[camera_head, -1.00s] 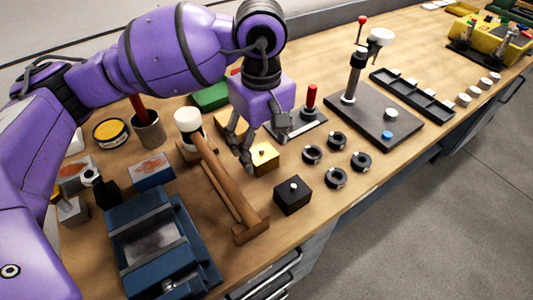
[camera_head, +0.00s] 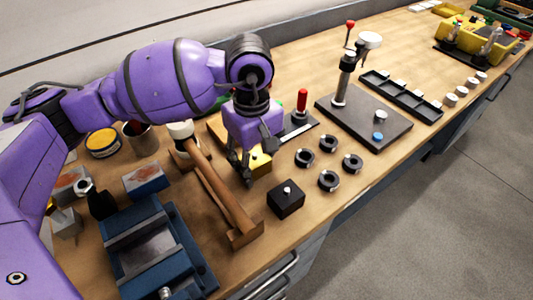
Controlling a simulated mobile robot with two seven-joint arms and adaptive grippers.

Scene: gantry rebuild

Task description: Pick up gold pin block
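The gold pin block (camera_head: 262,162) sits on the wooden bench, right of the hammer's handle. My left gripper (camera_head: 258,164) is lowered over it from above, fingers pointing down. One finger is on the block's left side and the other on its far right side. The fingers look spread, and I cannot tell whether they touch the block. The gripper hides part of the block and its pin. My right gripper is not in view.
A hammer (camera_head: 222,192) lies just left of the gold block. A black pin block (camera_head: 286,199) and several black rings (camera_head: 329,181) are to the right. A red-handled clamp (camera_head: 301,108) stands behind. A blue vise (camera_head: 150,250) is at front left.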

